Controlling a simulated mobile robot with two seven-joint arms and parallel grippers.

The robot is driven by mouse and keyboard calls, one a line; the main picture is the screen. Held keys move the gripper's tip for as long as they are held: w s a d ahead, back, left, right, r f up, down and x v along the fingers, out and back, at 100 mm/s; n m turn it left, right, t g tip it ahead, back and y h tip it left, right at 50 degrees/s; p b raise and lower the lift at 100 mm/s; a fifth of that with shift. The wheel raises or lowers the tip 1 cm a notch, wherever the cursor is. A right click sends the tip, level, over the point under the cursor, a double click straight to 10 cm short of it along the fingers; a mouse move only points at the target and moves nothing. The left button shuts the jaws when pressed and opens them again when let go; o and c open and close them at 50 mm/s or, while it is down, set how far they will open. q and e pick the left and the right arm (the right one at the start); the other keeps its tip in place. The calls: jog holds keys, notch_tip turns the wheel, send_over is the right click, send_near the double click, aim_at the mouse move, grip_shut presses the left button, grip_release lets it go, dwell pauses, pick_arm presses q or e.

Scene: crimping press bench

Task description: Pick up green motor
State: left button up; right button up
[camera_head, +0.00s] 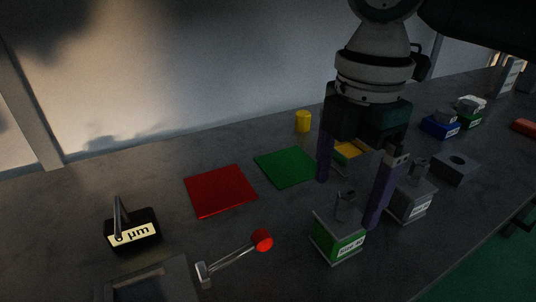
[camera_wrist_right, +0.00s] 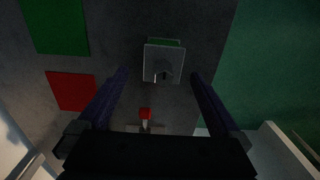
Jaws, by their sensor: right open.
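The green motor (camera_head: 336,241) stands upright on the bench in the head view. It is a green block with a pale label, a grey top plate and a small grey fitting on top. In the right wrist view its grey top (camera_wrist_right: 163,62) shows between and beyond the fingertips, with a green edge behind. My right gripper (camera_head: 347,202) is open with two purple fingers pointing down. It is just above the motor and holds nothing. One finger overlaps the motor's upper right in the head view, so contact is unclear. My left gripper is not in view.
A grey labelled block (camera_head: 412,203) stands close right of the gripper, with a dark holed block (camera_head: 456,168) beyond. A red-knobbed lever (camera_head: 262,240) lies left of the motor. A red mat (camera_head: 220,191) and green mat (camera_head: 287,167) lie flat. A black µm box (camera_head: 132,232) stands left.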

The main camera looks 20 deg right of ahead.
aim_at(343, 213)
jog(key=f, duration=0.5)
jog(key=shift+s+d, duration=0.1)
jog(key=shift+s, duration=0.15)
grip_shut()
dwell(0.5)
jog(key=shift+r, duration=0.1)
